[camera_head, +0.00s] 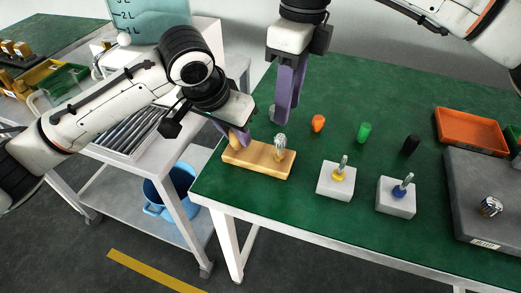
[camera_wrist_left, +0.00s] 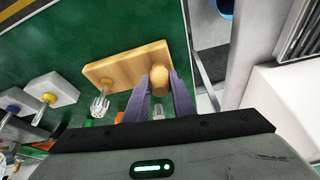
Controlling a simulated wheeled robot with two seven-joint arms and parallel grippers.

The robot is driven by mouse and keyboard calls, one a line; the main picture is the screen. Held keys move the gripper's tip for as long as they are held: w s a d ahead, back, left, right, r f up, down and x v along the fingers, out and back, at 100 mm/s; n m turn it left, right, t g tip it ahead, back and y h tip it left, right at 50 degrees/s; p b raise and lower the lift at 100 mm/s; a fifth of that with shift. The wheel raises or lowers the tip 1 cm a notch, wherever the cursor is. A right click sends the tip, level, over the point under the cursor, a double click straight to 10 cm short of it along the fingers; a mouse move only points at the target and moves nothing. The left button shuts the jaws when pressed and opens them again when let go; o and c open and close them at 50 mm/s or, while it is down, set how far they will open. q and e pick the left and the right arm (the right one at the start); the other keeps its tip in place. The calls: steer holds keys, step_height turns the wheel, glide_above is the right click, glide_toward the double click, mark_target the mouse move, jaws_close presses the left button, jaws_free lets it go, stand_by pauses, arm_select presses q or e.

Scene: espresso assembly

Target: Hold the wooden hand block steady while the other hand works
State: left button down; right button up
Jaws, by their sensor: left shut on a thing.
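The wooden hand block (camera_head: 262,166) lies on the green table near its front left corner. A rounded wooden knob (camera_head: 236,141) stands at its left end, and a shiny metal piece (camera_head: 281,144) stands upright near its right end. My left gripper (camera_head: 234,135) is shut on the knob; the left wrist view shows the knob (camera_wrist_left: 160,78) between the two purple fingers, with the block (camera_wrist_left: 122,66) beyond. My right gripper (camera_head: 288,117) points down above the table behind the block, apart from it. Its fingers overlap in view, so its opening is unclear.
Two white blocks with a yellow-collared (camera_head: 336,180) and a blue-collared tool (camera_head: 396,197) stand right of the wooden block. Orange (camera_head: 318,123), green (camera_head: 364,132) and black pieces (camera_head: 411,145) stand behind. An orange tray (camera_head: 468,130) and grey slab (camera_head: 480,180) lie at right.

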mark_target(281, 136)
steer(key=shift+s+a+r+n+h, duration=0.3)
steer(key=shift+s+n, duration=0.2)
step_height(281, 136, down, 10)
steer(key=shift+r, duration=0.15)
steer(key=c, duration=0.8)
steer(key=o, duration=1)
steer(key=shift+c, duration=0.2)
